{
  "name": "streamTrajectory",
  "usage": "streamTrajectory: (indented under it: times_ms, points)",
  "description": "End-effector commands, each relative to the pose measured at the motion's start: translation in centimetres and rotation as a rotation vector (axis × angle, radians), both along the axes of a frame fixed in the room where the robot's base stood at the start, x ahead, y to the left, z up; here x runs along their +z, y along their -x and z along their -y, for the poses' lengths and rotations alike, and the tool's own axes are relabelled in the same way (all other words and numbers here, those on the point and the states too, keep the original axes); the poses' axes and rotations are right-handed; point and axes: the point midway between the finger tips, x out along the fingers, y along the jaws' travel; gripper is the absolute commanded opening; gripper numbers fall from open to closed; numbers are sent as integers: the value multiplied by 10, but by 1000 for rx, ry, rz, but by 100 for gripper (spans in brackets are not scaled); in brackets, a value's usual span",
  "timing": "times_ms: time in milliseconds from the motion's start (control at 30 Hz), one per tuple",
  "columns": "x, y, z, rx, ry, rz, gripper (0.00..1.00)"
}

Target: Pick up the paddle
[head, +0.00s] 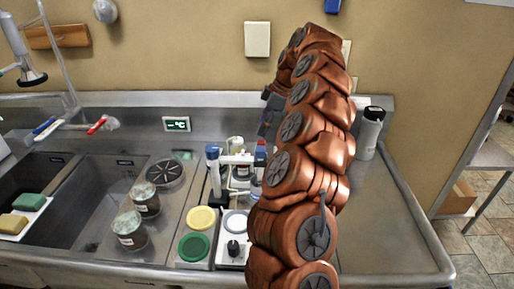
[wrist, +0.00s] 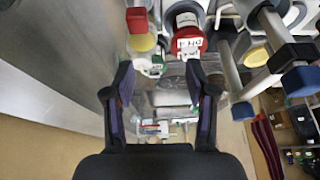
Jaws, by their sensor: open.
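I cannot pick out the paddle with certainty in either view. In the wrist view my gripper (wrist: 158,92) is open, its two dark fingers spread wide with nothing held between them. Past the fingers are a shiny, clear-looking surface and a small pale item (wrist: 158,129) that I cannot identify. Grey rod-like parts with a blue end (wrist: 300,81) stand at the right of the wrist view, and a red-ended part (wrist: 137,20) is at the top. In the head view my arm hides the gripper and part of the counter.
The head view shows two lidded tubs (head: 130,229) by the sink, a yellow lid (head: 201,218), a green lid (head: 194,246) and a blue-topped stand (head: 213,165) close to my arm. The right counter (head: 385,225) is clear.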

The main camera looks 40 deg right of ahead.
Motion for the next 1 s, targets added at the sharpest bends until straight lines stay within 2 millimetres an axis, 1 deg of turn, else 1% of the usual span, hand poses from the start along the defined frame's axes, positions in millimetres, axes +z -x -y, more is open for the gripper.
streamTrajectory:
  times_ms: [33,100,233,367,600,767,867,1000]
  points:
    - [-9,0,11,-5,7,2,56]
    - [-14,1,21,-3,17,7,56]
    - [-18,2,28,2,24,12,56]
    - [-23,1,26,6,23,10,56]
    - [-40,-3,20,6,21,9,56]
    - [-45,-5,19,5,23,8,56]
    - [-52,-8,17,4,23,9,56]
    - [-69,-13,13,6,20,6,56]
